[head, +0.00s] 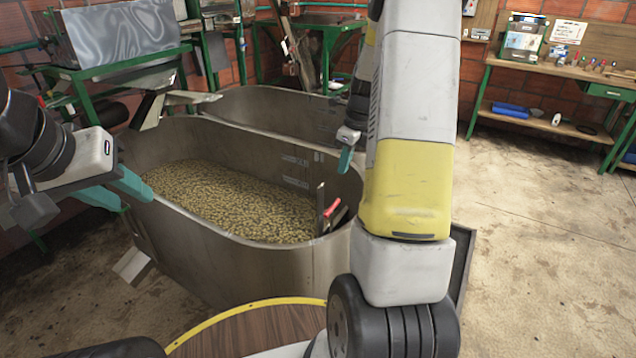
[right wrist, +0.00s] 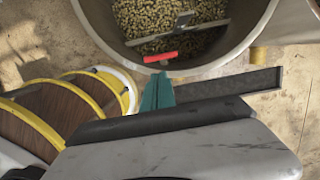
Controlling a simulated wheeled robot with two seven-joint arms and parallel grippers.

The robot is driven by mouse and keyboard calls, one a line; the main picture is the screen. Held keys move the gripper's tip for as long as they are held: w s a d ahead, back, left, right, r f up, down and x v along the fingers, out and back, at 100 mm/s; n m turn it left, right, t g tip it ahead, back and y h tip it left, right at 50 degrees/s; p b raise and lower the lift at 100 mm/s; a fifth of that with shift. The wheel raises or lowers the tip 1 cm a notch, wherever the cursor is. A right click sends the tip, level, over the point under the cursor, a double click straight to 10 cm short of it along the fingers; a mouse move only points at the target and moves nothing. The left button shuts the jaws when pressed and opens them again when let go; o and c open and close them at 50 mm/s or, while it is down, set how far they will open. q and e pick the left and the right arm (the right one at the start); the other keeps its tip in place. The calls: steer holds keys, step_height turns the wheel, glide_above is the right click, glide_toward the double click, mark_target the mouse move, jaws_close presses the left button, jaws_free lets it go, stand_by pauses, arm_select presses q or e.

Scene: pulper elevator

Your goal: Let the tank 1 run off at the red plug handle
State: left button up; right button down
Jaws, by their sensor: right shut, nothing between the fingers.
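The red plug handle (head: 331,208) stands inside the near metal tank (head: 240,265), at its right end beside a thin upright metal strip. The tank holds a layer of pale beans (head: 230,200). In the right wrist view the red handle (right wrist: 160,56) lies just inside the tank's curved rim (right wrist: 222,62). My right gripper (right wrist: 157,92) is shut and empty, its teal fingertips pointing at the handle and apart from it. In the head view my right gripper (head: 345,158) is partly hidden by my arm. My left gripper (head: 118,188) is open and empty by the tank's left end.
A second metal tank (head: 275,105) stands behind the near one. A green-framed machine (head: 120,40) is at the back left. A wooden workbench (head: 560,70) with small items stands at the back right. The concrete floor (head: 540,200) at right is clear.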

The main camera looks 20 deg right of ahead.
glide_above(332, 227)
steer(key=f, duration=1.3)
steer(key=shift+d+f, duration=0.2)
steer(key=shift+f, duration=0.2)
steer(key=shift+f, duration=0.1)
step_height(332, 227, down, 10)
steer(key=shift+s+f, duration=0.1)
steer(key=shift+f, duration=0.1)
